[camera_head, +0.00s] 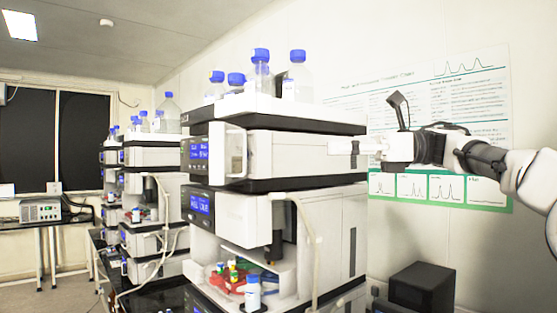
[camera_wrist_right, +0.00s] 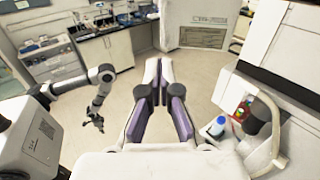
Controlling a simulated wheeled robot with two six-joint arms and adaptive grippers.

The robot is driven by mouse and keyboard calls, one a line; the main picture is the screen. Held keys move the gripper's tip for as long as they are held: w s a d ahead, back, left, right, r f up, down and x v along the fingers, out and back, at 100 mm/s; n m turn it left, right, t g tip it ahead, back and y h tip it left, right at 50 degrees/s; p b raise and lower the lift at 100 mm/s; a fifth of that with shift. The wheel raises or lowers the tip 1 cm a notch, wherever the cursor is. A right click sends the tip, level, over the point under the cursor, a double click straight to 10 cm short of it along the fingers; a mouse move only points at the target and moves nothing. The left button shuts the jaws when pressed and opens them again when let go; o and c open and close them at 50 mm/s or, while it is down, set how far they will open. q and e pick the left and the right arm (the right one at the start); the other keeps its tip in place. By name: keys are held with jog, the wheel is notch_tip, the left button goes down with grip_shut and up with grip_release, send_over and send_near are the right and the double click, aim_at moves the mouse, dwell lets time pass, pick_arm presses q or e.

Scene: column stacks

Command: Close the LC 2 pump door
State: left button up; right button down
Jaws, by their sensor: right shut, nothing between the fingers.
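The nearest column stack (camera_head: 300,155) stands in the middle of the head view. Its upper module has a blue display (camera_head: 199,151) and a white front door (camera_head: 229,152) with a handle. The door seems to stand out from the front, but its angle is hard to judge. I cannot read which stack is LC 2. My right gripper (camera_head: 372,147) is beside the right side of this module; contact cannot be told. In the wrist view its fingers (camera_wrist_right: 155,95) are together and empty. My left gripper (camera_wrist_right: 92,122) shows small at the left there, its jaws unclear.
Blue-capped bottles (camera_head: 261,75) stand on top of the stack. A lower open bay holds colored vials and a bottle (camera_head: 253,293), with a hanging tube beside it. More stacks (camera_head: 150,200) stand behind at left. The wrist view shows open floor (camera_wrist_right: 205,75) beyond the fingers.

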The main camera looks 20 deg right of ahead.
jog(key=p+x, duration=0.4)
jog(key=x, duration=1)
jog(key=shift+w+f+p, duration=0.25)
jog(key=shift+w+p, duration=0.1)
jog(key=shift+w, duration=0.1)
